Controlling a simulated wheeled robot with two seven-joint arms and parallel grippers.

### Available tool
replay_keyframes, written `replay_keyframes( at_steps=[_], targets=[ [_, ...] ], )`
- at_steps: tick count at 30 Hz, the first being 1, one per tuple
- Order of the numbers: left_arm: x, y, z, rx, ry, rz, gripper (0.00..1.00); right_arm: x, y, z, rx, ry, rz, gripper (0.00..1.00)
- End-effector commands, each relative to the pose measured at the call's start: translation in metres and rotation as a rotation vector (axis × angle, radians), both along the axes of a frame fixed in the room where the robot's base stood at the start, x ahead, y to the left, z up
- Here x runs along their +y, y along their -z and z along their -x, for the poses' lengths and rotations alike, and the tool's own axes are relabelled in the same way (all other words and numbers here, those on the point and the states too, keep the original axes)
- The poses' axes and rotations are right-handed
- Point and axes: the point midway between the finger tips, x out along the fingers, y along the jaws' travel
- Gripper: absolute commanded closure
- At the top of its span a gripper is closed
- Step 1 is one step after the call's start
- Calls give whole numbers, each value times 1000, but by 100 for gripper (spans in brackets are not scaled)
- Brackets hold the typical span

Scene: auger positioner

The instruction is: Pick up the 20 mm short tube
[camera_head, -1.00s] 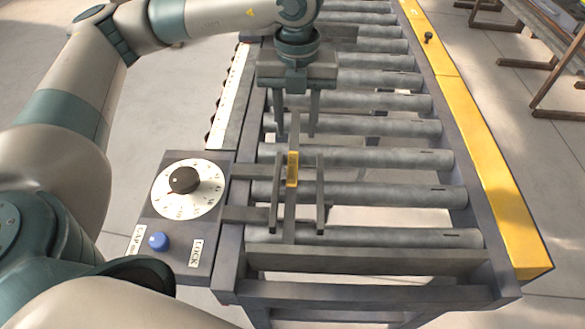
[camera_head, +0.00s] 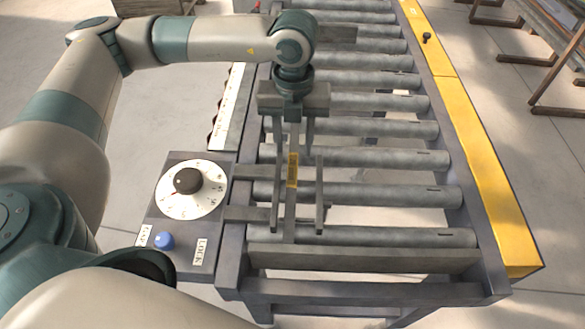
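A narrow grey bar with a yellow label (camera_head: 291,170), which looks like the short tube, lies lengthwise on the conveyor rollers. Its near part runs between the two upright plates of a grey fork-like stop (camera_head: 320,195). My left gripper (camera_head: 293,150) points down over the far part of the bar. Its two fingers are apart, one on each side of the bar, with a visible gap. I cannot tell how far their tips reach down beside it. No size marking is legible on the label. My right gripper is not in view.
A control panel with a round white dial (camera_head: 192,188), a black knob and a blue button (camera_head: 164,240) stands left of the fork. A yellow rail (camera_head: 475,150) edges the conveyor on the right. A dark crossbar (camera_head: 365,258) closes the near end.

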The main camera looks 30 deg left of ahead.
Motion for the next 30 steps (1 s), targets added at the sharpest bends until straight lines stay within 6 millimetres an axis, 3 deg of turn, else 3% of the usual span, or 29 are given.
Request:
replay_keyframes(
  at_steps=[11, 15, 16, 30],
  targets=[
    [0, 0, 0, 0, 0, 0, 62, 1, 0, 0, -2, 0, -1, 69],
    [0, 0, 0, 0, 0, 0, 96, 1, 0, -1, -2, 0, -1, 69],
    [0, 0, 0, 0, 0, 0, 100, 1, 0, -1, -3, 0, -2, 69],
    [0, -2, -3, -2, 0, 0, 100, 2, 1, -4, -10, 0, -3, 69]
  ],
)
